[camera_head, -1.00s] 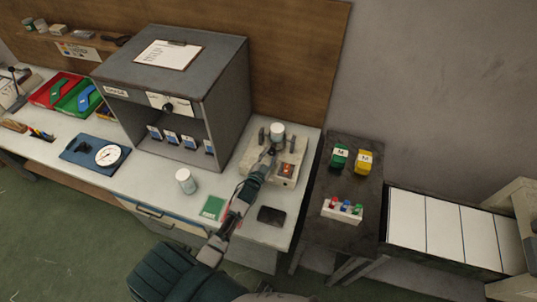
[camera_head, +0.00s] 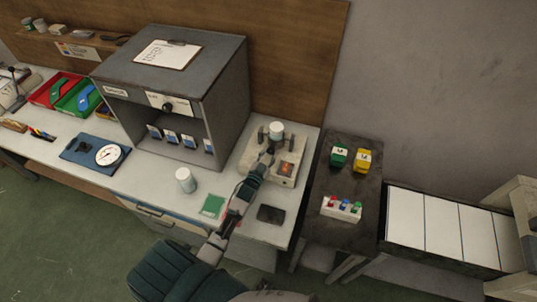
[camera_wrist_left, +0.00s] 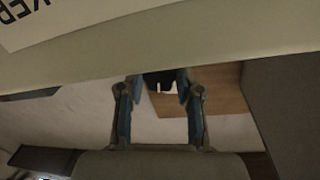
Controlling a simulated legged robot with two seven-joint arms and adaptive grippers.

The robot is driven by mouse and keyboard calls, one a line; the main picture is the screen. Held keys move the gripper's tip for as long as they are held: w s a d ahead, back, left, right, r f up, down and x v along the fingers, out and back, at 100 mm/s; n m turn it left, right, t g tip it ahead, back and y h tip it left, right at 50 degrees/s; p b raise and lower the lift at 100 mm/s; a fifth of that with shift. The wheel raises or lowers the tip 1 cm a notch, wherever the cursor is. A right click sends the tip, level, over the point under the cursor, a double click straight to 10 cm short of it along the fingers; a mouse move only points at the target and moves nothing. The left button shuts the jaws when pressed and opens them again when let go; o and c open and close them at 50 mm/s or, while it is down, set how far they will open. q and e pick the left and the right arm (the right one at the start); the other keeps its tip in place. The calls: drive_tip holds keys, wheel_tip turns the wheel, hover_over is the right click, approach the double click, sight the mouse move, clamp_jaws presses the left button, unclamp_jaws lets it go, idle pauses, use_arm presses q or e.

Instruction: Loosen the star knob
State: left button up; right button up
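A machine (camera_head: 252,168) with a pale base, two upright posts and a white cylinder (camera_head: 277,130) on top stands at the right end of the bench. My left gripper (camera_head: 267,157) is at its front, among the posts, below the cylinder. In the left wrist view the two blue-grey fingers (camera_wrist_left: 160,88) stand apart with a small dark piece (camera_wrist_left: 160,79) between their tips. I cannot tell whether this is the star knob or whether the fingers touch it. No star shape is clear in either view. My right gripper is not in view.
A grey cabinet (camera_head: 222,95) with a black round knob (camera_head: 168,107) stands left of the machine. A white jar (camera_head: 185,180), a green card (camera_head: 213,206) and a dark flat pad (camera_head: 271,214) lie nearby. A dark side table (camera_head: 340,235) holds green and yellow blocks.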

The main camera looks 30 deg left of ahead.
use_arm(q)
drive_tip(key=o, duration=0.4)
drive_tip(key=shift+w+d+r, duration=0.1)
drive_tip(key=shift+r, duration=0.1)
drive_tip(key=shift+f, duration=0.1)
drive_tip(key=s+d, duration=0.1)
drive_tip(key=s, duration=1.1)
drive_tip(key=shift+d, duration=0.3)
